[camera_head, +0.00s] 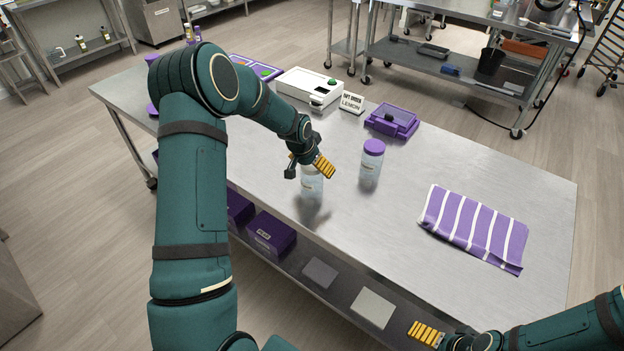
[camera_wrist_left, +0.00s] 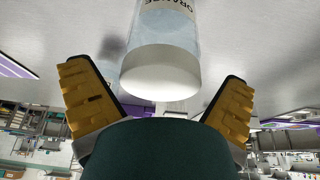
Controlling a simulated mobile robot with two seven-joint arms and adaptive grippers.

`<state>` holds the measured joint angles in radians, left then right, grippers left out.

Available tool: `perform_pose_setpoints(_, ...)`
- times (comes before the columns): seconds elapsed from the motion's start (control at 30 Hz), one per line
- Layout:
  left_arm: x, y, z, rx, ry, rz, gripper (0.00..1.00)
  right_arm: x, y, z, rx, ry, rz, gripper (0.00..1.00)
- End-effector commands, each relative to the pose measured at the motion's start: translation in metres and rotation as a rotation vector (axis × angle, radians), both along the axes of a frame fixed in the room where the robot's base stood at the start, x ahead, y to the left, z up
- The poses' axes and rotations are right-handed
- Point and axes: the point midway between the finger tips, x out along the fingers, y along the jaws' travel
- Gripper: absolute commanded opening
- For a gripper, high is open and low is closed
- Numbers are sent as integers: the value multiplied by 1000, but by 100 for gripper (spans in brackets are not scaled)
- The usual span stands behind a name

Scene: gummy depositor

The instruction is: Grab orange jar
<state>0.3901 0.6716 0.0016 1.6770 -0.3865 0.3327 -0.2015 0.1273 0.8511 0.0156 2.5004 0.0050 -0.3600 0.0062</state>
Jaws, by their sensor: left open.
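The orange jar (camera_head: 312,186) is a clear jar standing upright on the steel table. In the left wrist view the jar (camera_wrist_left: 163,45) shows part of an ORANGE label and a whitish end facing my palm. My left gripper (camera_head: 308,168) is open at the top of this jar, with its yellow fingers on either side. In the left wrist view gaps show between the jar and both fingers. The gripper hides the jar's upper part in the head view. My right gripper (camera_head: 425,333) is low at the table's front edge, away from the jars; its opening is unclear.
A second jar with a purple lid (camera_head: 373,158) stands just right of the orange jar. Behind are a LEMON sign (camera_head: 352,103), a white device (camera_head: 310,88) and a purple box (camera_head: 391,121). A striped purple towel (camera_head: 474,228) lies right. The table between jars and towel is clear.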

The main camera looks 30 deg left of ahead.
Motion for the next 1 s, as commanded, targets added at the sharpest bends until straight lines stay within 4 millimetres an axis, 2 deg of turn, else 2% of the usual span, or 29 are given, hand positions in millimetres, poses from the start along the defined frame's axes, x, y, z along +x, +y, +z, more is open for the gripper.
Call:
perform_pose_setpoints(0.1, 5, 0, -12, 0, 0, 0, 100, -1, 0, -2, 0, 1, 1, 100)
perform_pose_setpoints(0.37, 6, 0, -14, 1, -2, 0, 100, -1, 0, -2, 0, 2, 2, 100)
perform_pose_setpoints(0.4, 6, 0, -14, 1, -2, 0, 96, -1, 0, -2, 0, 2, 2, 100)
perform_pose_setpoints(0.53, 6, 0, -14, 1, -1, 0, 51, -1, 0, -2, 0, 2, 1, 100)
perform_pose_setpoints(0.57, 6, 0, -14, 1, -1, 0, 41, -1, 0, -2, 0, 2, 1, 100)
perform_pose_setpoints(0.6, 6, 0, -14, 1, -1, 0, 37, -1, 0, -2, 0, 2, 1, 100)
perform_pose_setpoints(1.0, 7, 0, -10, 1, -3, 0, 37, 0, 0, -1, 0, 1, 0, 100)
